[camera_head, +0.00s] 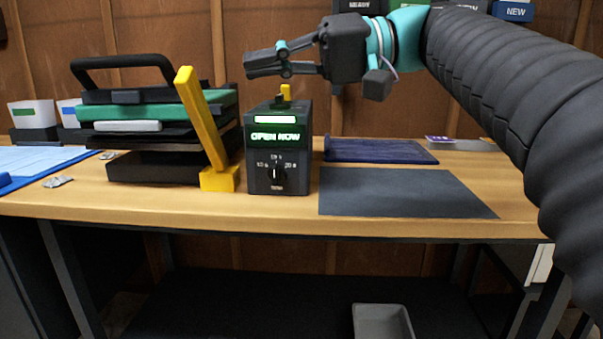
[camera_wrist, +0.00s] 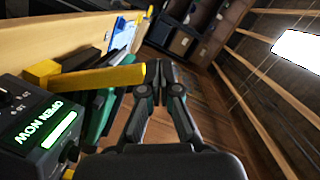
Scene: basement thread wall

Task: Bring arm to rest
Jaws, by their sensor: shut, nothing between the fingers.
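My gripper (camera_head: 266,63) is shut and empty, held in the air above the workbench (camera_head: 280,215). In the head view its fingertips point left, above a dark box (camera_head: 278,150) with a lit green sign reading "OPEN NOW" and a dial on its front. In the wrist view the gripper (camera_wrist: 158,70) has its fingertips together. The sign box (camera_wrist: 40,130) shows at the lower left there. My dark ribbed arm reaches in from the right, stretched out over the bench's right side.
A press-like device (camera_head: 150,115) with a raised yellow lever (camera_head: 203,118) stands left of the box. A grey mat (camera_head: 400,192) and a dark blue board (camera_head: 375,150) lie to the right. A grey bin (camera_head: 382,322) sits below. A wooden wall stands behind.

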